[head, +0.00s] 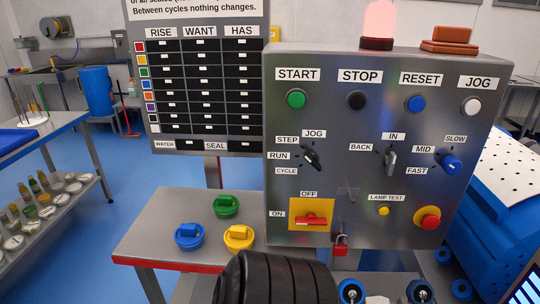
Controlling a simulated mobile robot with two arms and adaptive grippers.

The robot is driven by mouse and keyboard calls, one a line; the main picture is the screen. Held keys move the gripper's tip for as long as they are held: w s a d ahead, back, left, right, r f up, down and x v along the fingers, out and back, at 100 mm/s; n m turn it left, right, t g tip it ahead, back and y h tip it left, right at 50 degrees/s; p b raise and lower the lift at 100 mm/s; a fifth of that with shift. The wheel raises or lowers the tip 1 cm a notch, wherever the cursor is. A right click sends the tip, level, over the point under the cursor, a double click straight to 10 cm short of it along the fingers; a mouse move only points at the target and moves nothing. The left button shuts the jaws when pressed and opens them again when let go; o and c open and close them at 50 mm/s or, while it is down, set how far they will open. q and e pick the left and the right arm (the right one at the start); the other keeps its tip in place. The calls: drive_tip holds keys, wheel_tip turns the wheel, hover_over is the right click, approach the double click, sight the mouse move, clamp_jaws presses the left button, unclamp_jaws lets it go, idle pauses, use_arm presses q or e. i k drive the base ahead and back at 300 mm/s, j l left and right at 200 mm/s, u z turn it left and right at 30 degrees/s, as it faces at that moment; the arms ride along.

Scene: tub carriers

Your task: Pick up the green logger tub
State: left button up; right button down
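The green logger tub (226,205) is a short round tub with a raised bar on its lid. It stands upright on a grey side table with a red front edge (160,264), left of the control panel. A blue tub (189,237) stands in front of it to the left, and a yellow tub (239,238) in front of it to the right. The three tubs look alike in shape and stand close together. Neither of my grippers shows in the head view, and nothing is holding the green tub.
A grey control panel (330,100) with buttons and knobs rises right of the tubs. A RISE/WANT/HAS board (205,90) stands behind them. A black ribbed body (275,280) covers the bottom middle, close to the table's right side. The table's left part is bare.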

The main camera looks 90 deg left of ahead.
sight(225, 207)
drive_tip(key=u, duration=3.1)
